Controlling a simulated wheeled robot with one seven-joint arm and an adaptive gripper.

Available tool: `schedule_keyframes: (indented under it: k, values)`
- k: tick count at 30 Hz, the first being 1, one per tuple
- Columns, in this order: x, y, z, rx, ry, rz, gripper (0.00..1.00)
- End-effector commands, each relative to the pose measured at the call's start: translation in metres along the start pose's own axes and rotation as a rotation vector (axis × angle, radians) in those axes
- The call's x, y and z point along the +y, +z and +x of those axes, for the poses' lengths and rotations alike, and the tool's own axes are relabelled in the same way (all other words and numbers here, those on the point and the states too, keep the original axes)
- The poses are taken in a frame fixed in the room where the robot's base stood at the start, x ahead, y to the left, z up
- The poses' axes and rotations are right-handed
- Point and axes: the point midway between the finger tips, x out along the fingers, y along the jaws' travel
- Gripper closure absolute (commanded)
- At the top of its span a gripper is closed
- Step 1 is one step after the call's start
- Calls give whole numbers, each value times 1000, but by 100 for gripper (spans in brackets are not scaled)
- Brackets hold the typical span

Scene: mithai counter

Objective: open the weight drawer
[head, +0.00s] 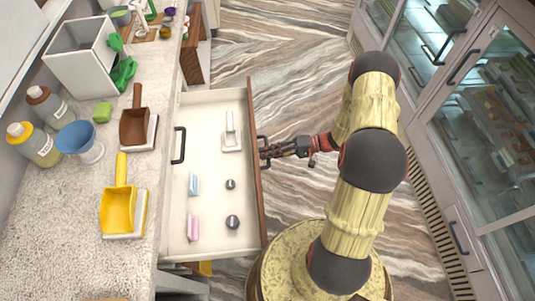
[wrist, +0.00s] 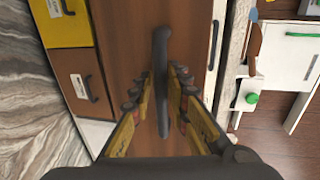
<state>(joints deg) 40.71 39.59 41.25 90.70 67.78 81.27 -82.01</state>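The weight drawer (head: 212,160) stands pulled well out from the counter, white inside with a brown wooden front (head: 254,150). Inside it lie two dark round weights (head: 233,222), a white scoop-like piece (head: 231,132), a blue packet (head: 194,184) and a pink packet (head: 193,227). My gripper (head: 268,152) is at the dark handle on the outside of this front. In the wrist view the upright handle bar (wrist: 162,60) runs between my fingertips (wrist: 163,80), which appear to close on it from both sides. The exact contact is partly hidden by the fingers.
The speckled counter (head: 75,230) on the left holds a yellow scoop (head: 118,210), a brown scoop (head: 133,127), a blue bowl (head: 76,137) and bottles (head: 34,144). A glass display case (head: 490,120) stands on the right.

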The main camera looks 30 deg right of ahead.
Motion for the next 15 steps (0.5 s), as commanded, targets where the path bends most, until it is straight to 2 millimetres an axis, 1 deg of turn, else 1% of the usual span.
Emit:
schedule_keyframes:
  k: [5, 8, 11, 15]
  values:
    - [0, -1, -1, 1, 0, -1, 83]
    - [-1, -1, -8, 3, -1, -2, 83]
    - [0, -2, -21, 4, 0, -3, 83]
    - [0, -2, -50, 5, 0, -3, 83]
